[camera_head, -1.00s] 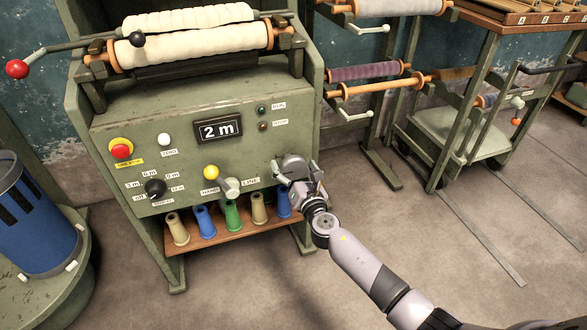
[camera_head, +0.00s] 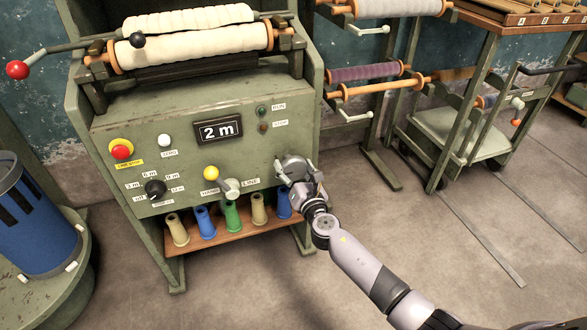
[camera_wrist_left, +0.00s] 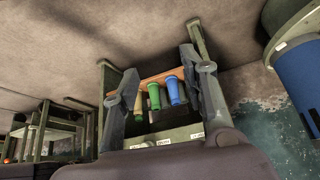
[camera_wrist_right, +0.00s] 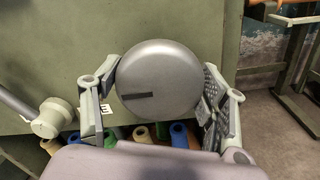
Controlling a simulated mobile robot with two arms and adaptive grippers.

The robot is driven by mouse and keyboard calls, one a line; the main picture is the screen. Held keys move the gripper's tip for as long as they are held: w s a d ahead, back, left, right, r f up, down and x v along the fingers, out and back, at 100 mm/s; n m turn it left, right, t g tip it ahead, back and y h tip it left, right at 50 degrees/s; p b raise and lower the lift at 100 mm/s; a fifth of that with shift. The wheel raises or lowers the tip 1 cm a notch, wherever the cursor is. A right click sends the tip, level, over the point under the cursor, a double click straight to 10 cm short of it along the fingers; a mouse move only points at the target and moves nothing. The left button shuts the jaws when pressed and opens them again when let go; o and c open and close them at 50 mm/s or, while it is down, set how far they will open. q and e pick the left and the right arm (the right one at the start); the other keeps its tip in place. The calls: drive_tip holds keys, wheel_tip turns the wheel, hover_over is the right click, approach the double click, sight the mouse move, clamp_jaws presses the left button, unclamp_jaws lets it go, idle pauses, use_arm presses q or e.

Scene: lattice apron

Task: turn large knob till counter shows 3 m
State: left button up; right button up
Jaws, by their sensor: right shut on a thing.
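The large knob (camera_wrist_right: 165,67) is a round grey metal disc with a dark slot near its lower left, seen in the right wrist view. My right gripper (camera_wrist_right: 160,92) is shut on it, one finger at each side. In the head view my right gripper (camera_head: 299,174) is at the lower right of the green machine's front panel and mostly covers the knob. The counter (camera_head: 219,131) on the panel reads "2 m". My left gripper (camera_wrist_left: 161,65) shows only in the left wrist view, with its fingers spread apart and nothing between them.
A lever switch (camera_head: 232,187) and a yellow button (camera_head: 211,173) are left of the knob. A black selector (camera_head: 155,188) and a red stop button (camera_head: 121,152) are farther left. Spools stand on a wooden shelf (camera_head: 226,239) below.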

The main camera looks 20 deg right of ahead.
drive_tip(key=m+b, duration=0.1)
drive_tip(key=m, duration=0.2)
drive_tip(key=shift+f+m, duration=0.1)
drive_tip(key=shift+m, duration=0.2)
drive_tip(key=m+b, duration=0.1)
drive_tip(key=m, duration=0.3)
drive_tip(key=shift+m, duration=1.2)
drive_tip(key=shift+m+b, duration=0.3)
drive_tip(key=shift+m, duration=0.5)
use_arm(q)
drive_tip(key=w+d+r+t+h, duration=0.1)
drive_tip(key=w+d+r+t, duration=0.2)
drive_tip(key=w+r+t, duration=0.3)
drive_tip(key=shift+w+d+r+t+h, duration=0.3)
drive_tip(key=shift+w+r+h, duration=0.15)
drive_tip(key=shift+w, duration=1.3)
use_arm(e)
drive_tip(key=shift+d+m, duration=0.1)
drive_tip(key=shift+m, duration=1.4)
use_arm(q)
drive_tip(key=shift+f, duration=0.15)
